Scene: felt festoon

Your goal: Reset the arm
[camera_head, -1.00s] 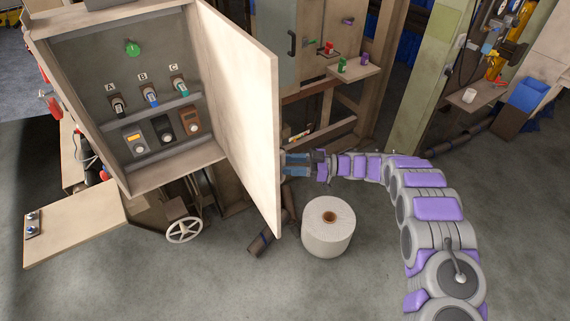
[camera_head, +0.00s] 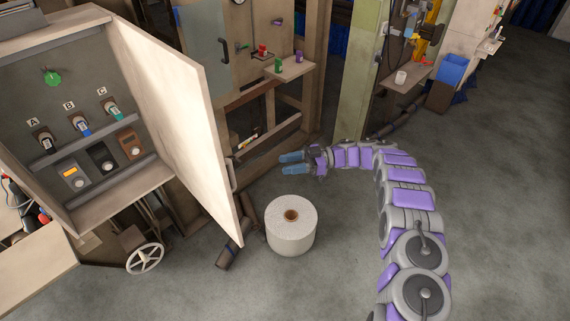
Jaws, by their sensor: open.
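My gripper (camera_head: 290,163) is at the end of my purple and grey arm. Its blue fingers are apart and empty, pointing left. It is in front of the wooden frame, to the right of the open cabinet door (camera_head: 180,115), with a gap between them. A dark handle (camera_head: 232,174) shows on the door's edge side. My arm curves from the bottom right up and then left to the gripper.
A white roll (camera_head: 291,238) stands on the floor below my gripper. The open cabinet (camera_head: 20,75) holds labelled switches and small meters. A small shelf (camera_head: 292,70) with cups is behind. A green post (camera_head: 362,75) stands behind my arm. The floor at right is clear.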

